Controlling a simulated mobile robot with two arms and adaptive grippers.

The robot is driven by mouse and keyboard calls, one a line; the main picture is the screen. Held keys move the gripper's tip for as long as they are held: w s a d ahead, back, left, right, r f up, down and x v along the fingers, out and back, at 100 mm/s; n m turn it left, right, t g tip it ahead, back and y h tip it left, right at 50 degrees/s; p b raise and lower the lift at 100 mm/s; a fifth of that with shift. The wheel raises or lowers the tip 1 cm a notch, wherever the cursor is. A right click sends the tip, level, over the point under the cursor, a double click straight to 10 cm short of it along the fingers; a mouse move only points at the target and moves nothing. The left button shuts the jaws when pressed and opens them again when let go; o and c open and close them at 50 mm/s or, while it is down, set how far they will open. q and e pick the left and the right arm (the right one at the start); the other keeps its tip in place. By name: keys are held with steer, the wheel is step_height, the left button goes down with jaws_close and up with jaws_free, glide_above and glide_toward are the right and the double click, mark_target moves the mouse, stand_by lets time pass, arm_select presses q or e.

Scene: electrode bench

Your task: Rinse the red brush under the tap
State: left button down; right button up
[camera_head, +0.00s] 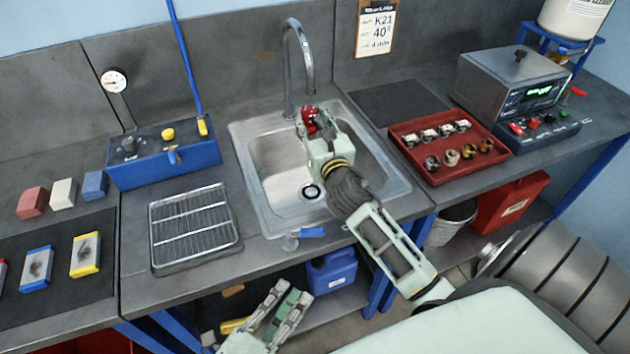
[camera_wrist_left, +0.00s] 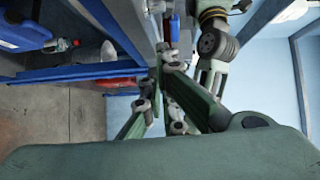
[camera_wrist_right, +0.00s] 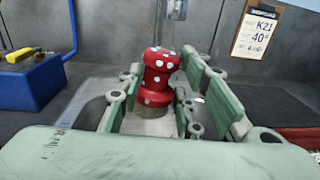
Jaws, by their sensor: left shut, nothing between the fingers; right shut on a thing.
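My right gripper (camera_head: 316,126) reaches over the sink (camera_head: 280,165) and is shut on the red brush (camera_head: 309,120). In the right wrist view the brush (camera_wrist_right: 157,77) is a red, waisted body with whitish spots, upright between the fingers; its lower end is partly hidden. The tap (camera_head: 307,60) arches above, with its spout end close over the brush. I cannot tell whether water runs. My left gripper (camera_head: 289,292) is shut and empty, low in front of the bench edge.
A wire drying rack (camera_head: 195,226) lies left of the sink, near a blue control box (camera_head: 165,158). A red tray (camera_head: 446,140) with several small fittings stands right of the sink. A blue jug (camera_head: 332,272) sits below the bench.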

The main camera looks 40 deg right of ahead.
mark_target(305, 234)
arm_select(q)
steer(key=w+d+r+m+g+h, duration=0.1)
steer(key=w+d+m+g, duration=0.1)
steer(key=d, duration=0.6)
steer(key=shift+w+d+r+g+h, duration=0.15)
steer(key=shift+w+d+g+h, duration=0.15)
steer(key=shift+w, duration=0.55)
